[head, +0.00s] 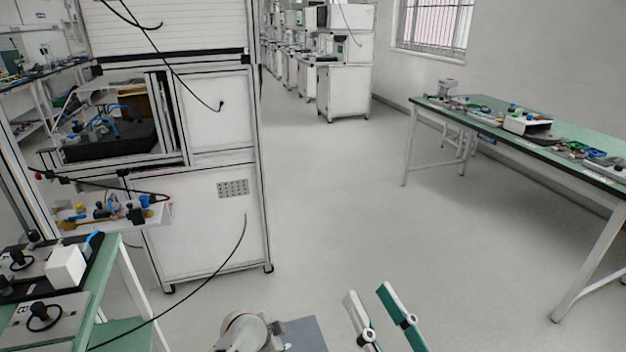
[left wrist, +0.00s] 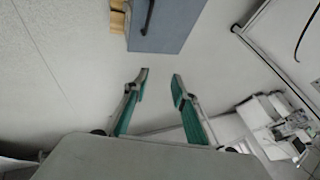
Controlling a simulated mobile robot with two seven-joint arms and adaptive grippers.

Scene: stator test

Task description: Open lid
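No lid is plainly recognisable; I cannot tell which thing bears it. A tall white test cabinet (head: 205,225) stands on the left, with a framed bay (head: 110,125) holding dark fixtures. My left gripper (left wrist: 160,82) is open and empty in the left wrist view, over bare floor. Its fingers are hidden in the head view, where a rounded part of my left arm shows at the bottom. My right gripper (head: 368,292) appears to be the pair of green and grey fingers at the bottom of the head view. It is open, empty and well away from the cabinet.
A green bench (head: 105,275) with a white block (head: 66,266) stands at the lower left. A long green table (head: 465,105) with several parts runs along the right wall. Black cables hang by the cabinet. The middle floor (head: 340,190) is clear.

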